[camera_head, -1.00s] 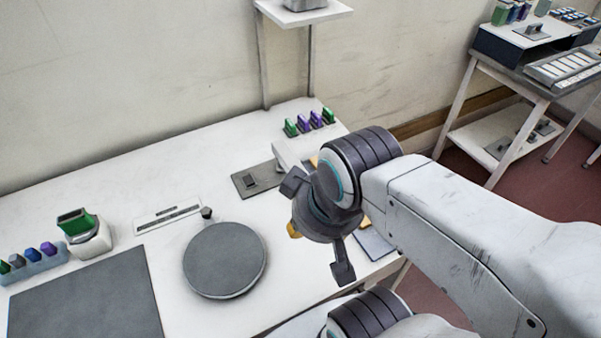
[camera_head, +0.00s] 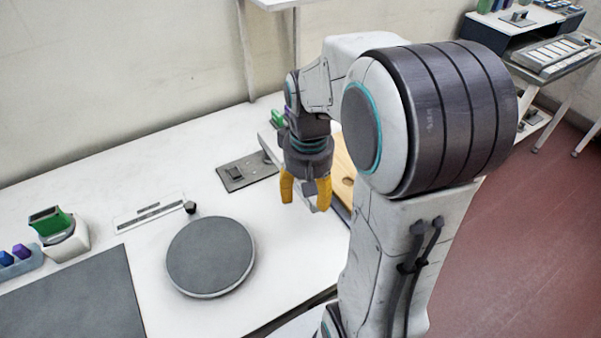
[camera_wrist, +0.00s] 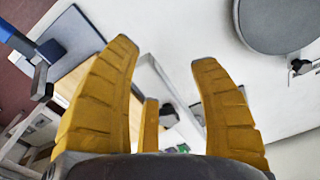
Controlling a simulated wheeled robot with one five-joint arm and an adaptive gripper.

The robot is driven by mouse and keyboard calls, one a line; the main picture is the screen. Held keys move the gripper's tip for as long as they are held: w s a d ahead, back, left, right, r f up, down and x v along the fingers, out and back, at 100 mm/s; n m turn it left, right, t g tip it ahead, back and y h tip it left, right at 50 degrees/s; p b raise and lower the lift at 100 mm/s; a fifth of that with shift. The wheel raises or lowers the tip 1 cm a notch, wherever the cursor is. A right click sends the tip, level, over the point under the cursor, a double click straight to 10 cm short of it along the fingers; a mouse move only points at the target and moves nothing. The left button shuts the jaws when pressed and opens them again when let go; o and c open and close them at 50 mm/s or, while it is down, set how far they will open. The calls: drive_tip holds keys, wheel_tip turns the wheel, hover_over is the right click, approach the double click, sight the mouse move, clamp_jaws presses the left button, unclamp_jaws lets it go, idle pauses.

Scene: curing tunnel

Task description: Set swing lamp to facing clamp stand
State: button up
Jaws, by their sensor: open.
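My gripper (camera_head: 305,190) is open and empty, pointing down above the right part of the white table. A white stand holding a green block (camera_head: 62,232), perhaps the clamp stand, is at the far left of the table, well away from my gripper. I cannot pick out the swing lamp for certain. A round grey disc (camera_head: 210,256) with a small dark knob (camera_head: 190,207) at its rim lies left of my gripper. My arm hides part of the table's right end.
A grey plate with a small block (camera_head: 246,172) lies behind the disc, beside a white slotted strip (camera_head: 150,213). A dark mat (camera_head: 70,300) covers the front left. A wooden surface (camera_head: 343,172) is right of my gripper. A shelf post (camera_head: 246,60) rises behind.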

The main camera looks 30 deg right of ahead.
drive_tip(key=shift+m, duration=0.7)
drive_tip(key=w+d, duration=0.1)
drive_tip(key=w, duration=0.1)
drive_tip(key=w+d, duration=0.1)
drive_tip(key=w, duration=0.2)
drive_tip(key=w+d, duration=0.1)
drive_tip(key=w, duration=0.1)
drive_tip(key=shift+w+d, duration=0.2)
drive_tip(key=shift+w, duration=0.1)
drive_tip(key=shift+m+t, duration=0.3)
drive_tip(key=shift+m, duration=0.1)
drive_tip(key=w+r, duration=0.2)
drive_tip(key=r, duration=0.1)
drive_tip(key=shift+w+d, duration=0.25)
drive_tip(key=shift+d, duration=0.1)
drive_tip(key=shift+w+r+m, duration=0.1)
drive_tip(key=shift+r+m, duration=0.3)
drive_tip(key=shift+r, duration=0.4)
drive_tip(key=shift+s+a+m, duration=0.1)
drive_tip(key=shift+s+m, duration=0.2)
drive_tip(key=shift+s, duration=0.25)
drive_tip(key=shift+s+f+g, duration=0.15)
drive_tip(key=shift+g, duration=0.25)
drive_tip(key=shift+f+m, duration=0.3)
drive_tip(key=shift+f+b, duration=0.45)
drive_tip(key=shift+f, duration=2.85)
drive_tip(key=shift+c, duration=0.3)
clamp_jaws()
